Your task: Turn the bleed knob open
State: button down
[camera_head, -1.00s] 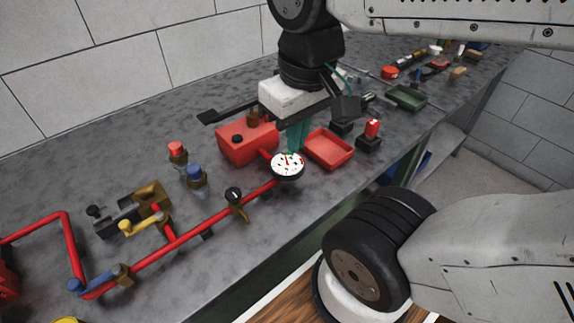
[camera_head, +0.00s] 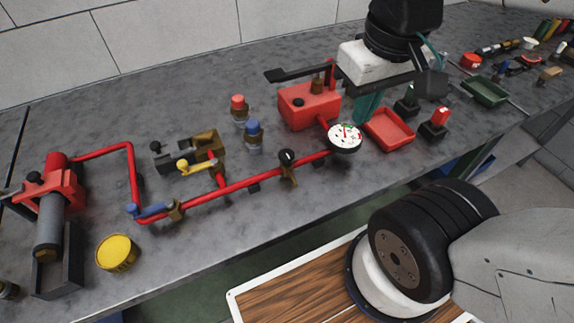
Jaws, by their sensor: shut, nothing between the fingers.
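A round black knob with a pale mark (camera_head: 286,156) sits on a brass fitting in the red pipe (camera_head: 232,187); it looks most like the bleed knob, though no label can be read. A white dial gauge (camera_head: 345,138) stands at the pipe's right end, by the red pump box (camera_head: 308,106). My gripper (camera_head: 366,110) points down with teal fingers, shut and empty, behind the gauge and between the pump box and the red tray. It is apart from the knob, to its upper right in the picture. Its fingertips are partly hard to make out.
A yellow lever (camera_head: 196,166) and a blue lever (camera_head: 148,210) are on the pipework. Bottles with red (camera_head: 238,103) and blue (camera_head: 253,130) caps stand behind the pipe. A red tray (camera_head: 389,129) lies right of my gripper.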

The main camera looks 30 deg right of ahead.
aim_at(286, 155)
jog(key=u, duration=0.05)
jog(key=k, duration=0.5)
jog(key=z, duration=2)
jog(key=k, duration=1.1)
jog(key=u, duration=1.9)
jog(key=i, duration=0.5)
